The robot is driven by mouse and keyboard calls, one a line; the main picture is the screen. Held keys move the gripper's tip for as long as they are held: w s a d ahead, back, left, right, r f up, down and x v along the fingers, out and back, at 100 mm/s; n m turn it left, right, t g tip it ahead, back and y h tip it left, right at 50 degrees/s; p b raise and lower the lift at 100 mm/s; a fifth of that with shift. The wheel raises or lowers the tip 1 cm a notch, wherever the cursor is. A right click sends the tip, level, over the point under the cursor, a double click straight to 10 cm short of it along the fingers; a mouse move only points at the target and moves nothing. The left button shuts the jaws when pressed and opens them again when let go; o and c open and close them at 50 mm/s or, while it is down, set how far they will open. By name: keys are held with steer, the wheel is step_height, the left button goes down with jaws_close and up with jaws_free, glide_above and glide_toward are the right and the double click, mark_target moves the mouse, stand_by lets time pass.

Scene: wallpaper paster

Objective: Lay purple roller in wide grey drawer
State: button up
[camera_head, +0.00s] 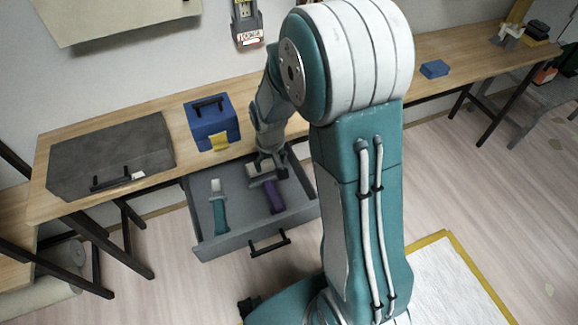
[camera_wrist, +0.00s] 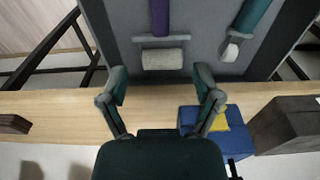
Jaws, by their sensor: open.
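The wide grey drawer (camera_head: 240,236) is pulled out from under the wooden bench. The purple roller (camera_head: 273,197) lies inside it, its handle toward the drawer front and its pale head toward the bench. My gripper (camera_head: 266,158) is over the back of the drawer, by the roller's head. In the wrist view, the gripper (camera_wrist: 161,75) is open with nothing between its fingers. The roller (camera_wrist: 161,59) lies just beyond the fingertips, apart from them in the picture. In the head view my arm hides part of the drawer's back right.
A teal roller (camera_head: 219,214) lies in the drawer, left of the purple one. A blue box (camera_head: 205,112) with a yellow part and a dark grey case (camera_head: 110,155) stand on the bench (camera_head: 75,207).

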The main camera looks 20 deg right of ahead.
steer(key=s+r+t, duration=0.1)
steer(key=s+r, duration=0.2)
steer(key=r, duration=0.4)
steer(key=s+r+t, duration=0.1)
steer(key=s+r, duration=0.2)
steer(key=r, duration=0.5)
steer(key=s+r+t, duration=0.2)
steer(key=s+r, duration=0.6)
steer(key=s, duration=0.5)
steer(key=shift+a+r+t, duration=0.3)
steer(key=shift+a+t, duration=0.1)
steer(key=shift+a, duration=0.05)
